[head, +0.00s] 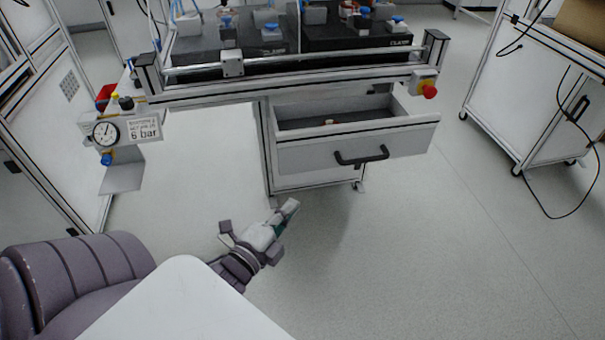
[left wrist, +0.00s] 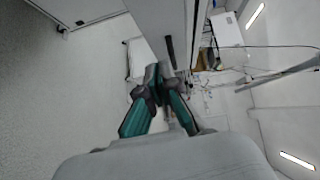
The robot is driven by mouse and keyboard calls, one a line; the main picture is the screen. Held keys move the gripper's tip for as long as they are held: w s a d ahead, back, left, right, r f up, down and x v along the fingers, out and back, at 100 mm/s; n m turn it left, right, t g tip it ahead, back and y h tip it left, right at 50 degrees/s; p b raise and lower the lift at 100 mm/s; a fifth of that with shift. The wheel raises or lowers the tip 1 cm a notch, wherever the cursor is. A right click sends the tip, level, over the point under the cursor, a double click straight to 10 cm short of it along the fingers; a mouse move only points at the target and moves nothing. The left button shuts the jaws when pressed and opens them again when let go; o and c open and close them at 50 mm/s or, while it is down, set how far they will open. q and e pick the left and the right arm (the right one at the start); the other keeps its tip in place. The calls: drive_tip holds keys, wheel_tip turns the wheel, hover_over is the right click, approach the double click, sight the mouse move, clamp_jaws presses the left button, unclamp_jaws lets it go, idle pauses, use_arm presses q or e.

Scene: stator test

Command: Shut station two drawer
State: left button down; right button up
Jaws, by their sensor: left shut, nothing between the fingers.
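The station drawer (head: 300,155) is pulled out under the workbench in the head view, its inside showing from above. A dark handle (head: 361,156) sits on its front, and a small light object lies inside. My left gripper (head: 290,207) is shut and empty, below and to the left of the drawer front, apart from it. In the left wrist view the left gripper's fingertips (left wrist: 157,75) are close together. A light panel with a dark bar-shaped handle (left wrist: 170,52) shows just beyond them. My right gripper is in neither view.
The workbench rail (head: 300,63) runs above the drawer, with a red emergency button (head: 429,90) at its right end. A pressure gauge (head: 106,132) hangs at the left. A white cabinet (head: 530,115) stands at the right, its black cable on the floor. The floor before the drawer is clear.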

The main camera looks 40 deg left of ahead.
use_arm(q)
drive_tip(key=r, duration=0.1)
approach(319, 154)
drive_tip(key=w+d, duration=0.2)
drive_tip(key=w, duration=0.1)
drive_tip(key=shift+w+a+f+m+b, duration=0.15)
drive_tip(key=shift+w+a+b, duration=0.1)
drive_tip(key=shift+w+a, duration=0.2)
drive_tip(key=shift+w+a+f+m+b, duration=0.1)
drive_tip(key=shift+w+a+m+b, duration=0.1)
drive_tip(key=shift+w+a, duration=0.7)
drive_tip(key=shift+w, duration=0.15)
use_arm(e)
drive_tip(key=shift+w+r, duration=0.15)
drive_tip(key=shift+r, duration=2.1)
